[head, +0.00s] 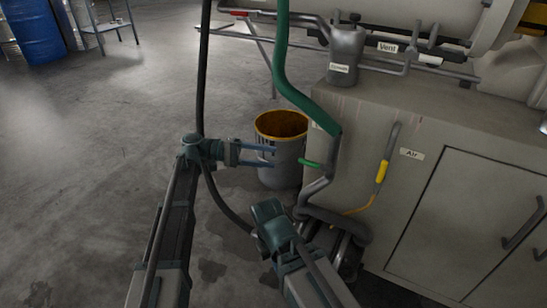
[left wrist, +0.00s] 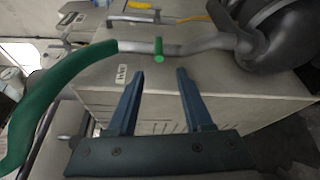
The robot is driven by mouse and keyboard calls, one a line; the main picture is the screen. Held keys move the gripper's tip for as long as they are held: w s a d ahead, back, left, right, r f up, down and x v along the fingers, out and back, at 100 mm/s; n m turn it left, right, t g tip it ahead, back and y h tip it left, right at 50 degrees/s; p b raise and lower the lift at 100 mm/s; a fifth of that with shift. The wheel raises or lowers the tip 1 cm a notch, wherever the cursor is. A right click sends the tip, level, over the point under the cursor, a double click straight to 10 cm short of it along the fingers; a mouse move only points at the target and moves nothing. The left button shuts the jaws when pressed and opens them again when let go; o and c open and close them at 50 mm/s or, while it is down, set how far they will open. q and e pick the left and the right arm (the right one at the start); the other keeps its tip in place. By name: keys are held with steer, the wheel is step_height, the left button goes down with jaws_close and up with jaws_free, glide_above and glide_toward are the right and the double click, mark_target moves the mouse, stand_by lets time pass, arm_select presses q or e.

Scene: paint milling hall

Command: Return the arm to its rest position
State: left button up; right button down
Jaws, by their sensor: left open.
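My left gripper (head: 271,157) is open and empty in the head view, its blue fingers pointing right toward a short green valve handle (head: 309,164). A gap shows between the fingertips and the handle. In the left wrist view the two fingers (left wrist: 160,74) stand apart with nothing between them. The green handle (left wrist: 159,48) shows just beyond them on a grey pipe (left wrist: 195,43). My other arm shows at the bottom of the head view, but I see no right gripper fingers there.
A green hose (head: 290,85) runs down to the pipe beside the grey cabinet (head: 450,190). A yellow-rimmed bin (head: 281,178) stands behind my left gripper. A yellow-handled air valve (head: 381,172) is on the cabinet. The floor (head: 80,180) at left is clear.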

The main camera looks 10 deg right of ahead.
stand_by(0.4)
arm_select(q)
steer(key=s+a+f+n+t+y, duration=0.1)
steer(key=s+a+f+t+y, duration=0.1)
steer(key=s+a+f+y, duration=0.55)
steer(key=s+a+f+t+y, duration=0.2)
steer(key=s+a+f+y, duration=0.25)
steer(key=f, duration=0.65)
steer(key=s+a+f+t+y, duration=0.1)
steer(key=s+a+f+y, duration=0.1)
steer(key=s+a+y, duration=0.5)
steer(key=s+d+r+m+g+p, duration=0.1)
steer(key=s+d+r+m+p, duration=0.3)
steer(key=d+r+p, duration=0.45)
step_height(320, 180, up, 38)
steer(key=h+p, duration=0.1)
steer(key=p, duration=3.6)
steer(key=shift+w+a+p, duration=0.15)
steer(key=shift+w+p, duration=0.05)
steer(key=shift+p, duration=0.2)
steer(key=shift+a+f, duration=0.1)
steer(key=shift+f, duration=0.05)
